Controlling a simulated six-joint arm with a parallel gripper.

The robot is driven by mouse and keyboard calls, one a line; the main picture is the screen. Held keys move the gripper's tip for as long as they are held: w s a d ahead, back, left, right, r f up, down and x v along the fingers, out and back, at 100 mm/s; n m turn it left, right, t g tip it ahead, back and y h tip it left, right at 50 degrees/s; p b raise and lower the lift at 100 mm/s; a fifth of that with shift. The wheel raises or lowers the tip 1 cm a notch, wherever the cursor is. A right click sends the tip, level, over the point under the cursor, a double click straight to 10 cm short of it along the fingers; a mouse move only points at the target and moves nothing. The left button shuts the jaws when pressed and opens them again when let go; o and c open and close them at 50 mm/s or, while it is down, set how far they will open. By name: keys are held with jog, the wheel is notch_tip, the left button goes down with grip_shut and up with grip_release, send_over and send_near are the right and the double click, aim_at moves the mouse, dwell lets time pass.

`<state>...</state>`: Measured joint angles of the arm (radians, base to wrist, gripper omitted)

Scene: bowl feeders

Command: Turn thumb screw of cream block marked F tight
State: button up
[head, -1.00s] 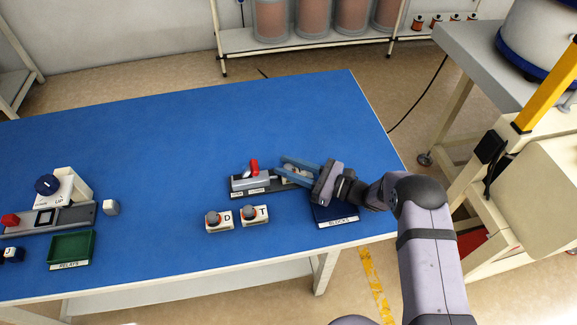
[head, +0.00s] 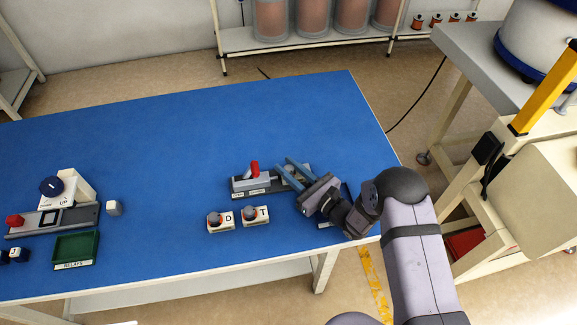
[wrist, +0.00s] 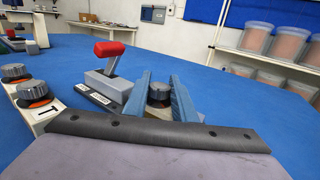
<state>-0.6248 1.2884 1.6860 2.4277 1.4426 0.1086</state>
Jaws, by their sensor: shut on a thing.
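My gripper (head: 283,170) is shut on a dark ribbed thumb screw (wrist: 160,91), which shows between its two blue fingers in the wrist view. Below the screw a little of a cream block (wrist: 157,112) shows; its letter is hidden, so I cannot read whether it is F. The block sits at the right end of a grey clamp (head: 250,184) with a red lever (head: 254,168) standing up. In the wrist view the red lever (wrist: 109,49) is left of the fingers, apart from them.
Cream blocks marked D (head: 220,222) and T (head: 256,216), each with a dark knob, stand in front of the clamp. A blue tray behind my gripper is mostly hidden. The table behind is clear.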

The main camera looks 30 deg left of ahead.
aim_at(292, 172)
jog(key=shift+m+t+h, duration=0.4)
jog(key=shift+m+t, duration=0.5)
jog(key=shift+t, duration=0.4)
jog(key=o, duration=1)
jog(key=shift+o, duration=0.2)
jog(key=shift+d, duration=0.1)
jog(key=b+v, duration=0.1)
jog(key=v, duration=0.4)
jog(key=shift+s+d+f+b, duration=0.1)
jog(key=shift+s+d+b, duration=0.1)
jog(key=shift+d+b, duration=0.2)
jog(key=shift+s+d, duration=0.35)
jog(key=shift+d, duration=0.25)
